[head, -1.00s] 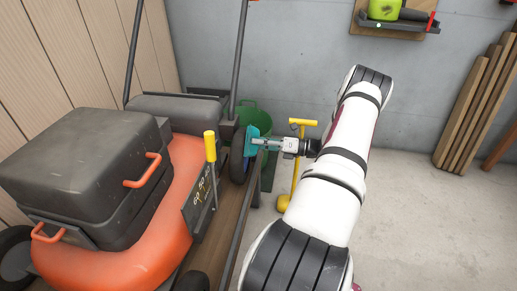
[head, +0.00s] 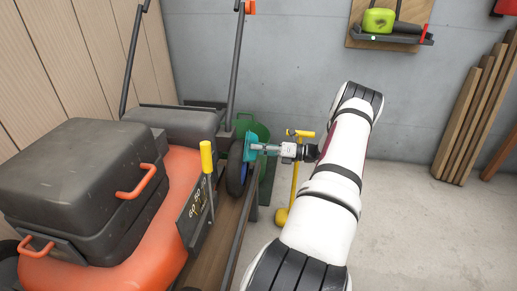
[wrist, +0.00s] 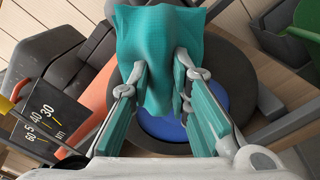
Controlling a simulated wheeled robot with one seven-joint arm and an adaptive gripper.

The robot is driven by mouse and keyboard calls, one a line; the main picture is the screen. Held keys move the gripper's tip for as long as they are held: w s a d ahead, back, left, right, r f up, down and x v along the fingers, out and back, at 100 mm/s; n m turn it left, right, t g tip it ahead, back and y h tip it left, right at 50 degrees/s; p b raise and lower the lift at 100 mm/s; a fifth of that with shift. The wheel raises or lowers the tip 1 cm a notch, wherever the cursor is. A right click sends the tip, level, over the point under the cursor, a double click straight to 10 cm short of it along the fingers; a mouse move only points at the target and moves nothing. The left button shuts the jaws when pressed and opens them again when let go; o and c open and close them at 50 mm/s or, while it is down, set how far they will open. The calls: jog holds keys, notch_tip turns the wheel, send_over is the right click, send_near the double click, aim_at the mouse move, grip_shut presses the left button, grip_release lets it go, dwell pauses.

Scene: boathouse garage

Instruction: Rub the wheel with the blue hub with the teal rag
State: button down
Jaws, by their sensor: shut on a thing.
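My gripper (wrist: 162,78) is shut on the teal rag (wrist: 160,38), which hangs bunched between the fingertips in the wrist view. In the head view the rag (head: 250,147) is at the outer face of a dark wheel (head: 236,170) on the orange mower. The wrist view shows this wheel (wrist: 238,75) with its blue hub (wrist: 165,128) behind the fingers. The rag and fingers hide part of the wheel and hub. The rag overlaps the wheel; I cannot tell how firmly it touches. My gripper (head: 262,149) reaches in from the right in the head view.
The orange mower (head: 150,240) with its dark grass box (head: 75,180) fills the left. A yellow lever (head: 206,160) rises near the wheel. A green bucket (head: 262,130) stands behind, and a yellow-handled pump (head: 294,180) is beside my arm.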

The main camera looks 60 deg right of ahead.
aim_at(249, 153)
jog(key=shift+s+a+p, duration=0.3)
jog(key=shift+a+p, duration=0.3)
jog(key=shift+a, duration=0.3)
jog(key=shift+s+a+p, duration=0.25)
jog(key=shift+a+p, duration=0.3)
jog(key=shift+a, duration=0.3)
jog(key=shift+s+a+p, duration=0.4)
jog(key=shift+a+p, duration=0.2)
jog(key=shift+a, duration=0.25)
jog(key=shift+s+a+p, duration=0.35)
jog(key=shift+a+p, duration=0.2)
jog(key=shift+a, duration=0.25)
jog(key=shift+s, duration=0.1)
jog(key=shift+b+v, duration=0.4)
jog(key=shift+v, duration=2.55)
jog(key=shift+s+d, duration=0.1)
jog(key=shift+d, duration=0.05)
jog(key=shift+v, duration=1.4)
jog(key=shift+r, duration=0.1)
